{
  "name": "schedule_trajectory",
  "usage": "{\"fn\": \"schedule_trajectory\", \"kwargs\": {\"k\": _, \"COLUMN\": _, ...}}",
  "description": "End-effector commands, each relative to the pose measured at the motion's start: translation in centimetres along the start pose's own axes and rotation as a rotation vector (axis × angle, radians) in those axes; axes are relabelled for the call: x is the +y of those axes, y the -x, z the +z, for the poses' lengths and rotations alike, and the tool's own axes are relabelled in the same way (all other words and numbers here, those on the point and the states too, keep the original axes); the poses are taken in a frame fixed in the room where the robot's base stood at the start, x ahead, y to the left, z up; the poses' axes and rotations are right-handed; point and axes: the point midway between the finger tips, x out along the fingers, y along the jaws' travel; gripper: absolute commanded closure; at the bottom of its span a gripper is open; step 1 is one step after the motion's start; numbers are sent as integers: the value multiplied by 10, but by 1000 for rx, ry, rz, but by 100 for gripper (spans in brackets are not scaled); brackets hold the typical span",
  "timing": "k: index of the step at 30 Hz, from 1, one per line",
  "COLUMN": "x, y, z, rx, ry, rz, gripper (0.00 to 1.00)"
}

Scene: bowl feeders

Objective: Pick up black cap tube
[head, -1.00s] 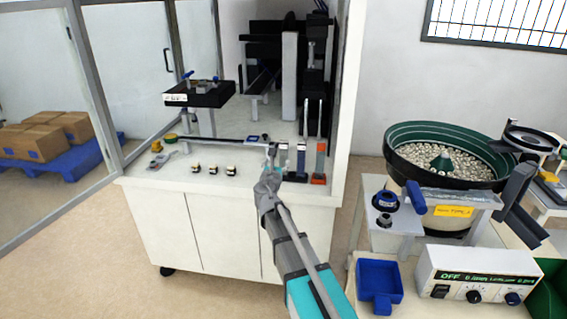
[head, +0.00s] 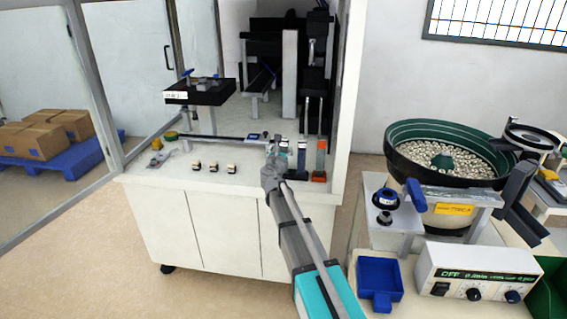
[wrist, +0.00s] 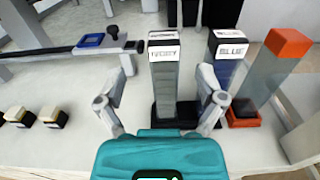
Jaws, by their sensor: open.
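In the wrist view, a grey upright tube with a white-labelled top (wrist: 163,80) stands on a black base. The open fingers of my gripper (wrist: 165,72) lie on either side of it, with nothing visibly clamped. A second tube, labelled BLUE (wrist: 228,62), stands just right of the right finger. A tube with an orange cap (wrist: 288,43) stands farther right on an orange-and-black base. I cannot tell for sure which tube has the black cap. In the head view, my gripper (head: 275,149) is at the left end of this row and largely hides the leftmost tube.
Several small black-and-cream blocks (head: 213,167) sit on the white bench (head: 240,184) to the left. A rail with a blue-faced device (wrist: 92,41) runs behind. Dark machine columns stand behind the tubes. The bench's right wall (head: 348,90) is close to the orange-capped tube.

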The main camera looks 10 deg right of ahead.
Motion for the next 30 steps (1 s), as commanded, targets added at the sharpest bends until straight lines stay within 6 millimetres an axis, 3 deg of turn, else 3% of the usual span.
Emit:
{"fn": "schedule_trajectory", "kwargs": {"k": 16, "x": -1, "y": -10, "z": 0, "rx": 0, "ry": 0, "rz": -1, "gripper": 11}}
{"fn": "schedule_trajectory", "kwargs": {"k": 30, "x": -4, "y": -56, "z": 1, "rx": 0, "ry": 0, "rz": -2, "gripper": 11}}
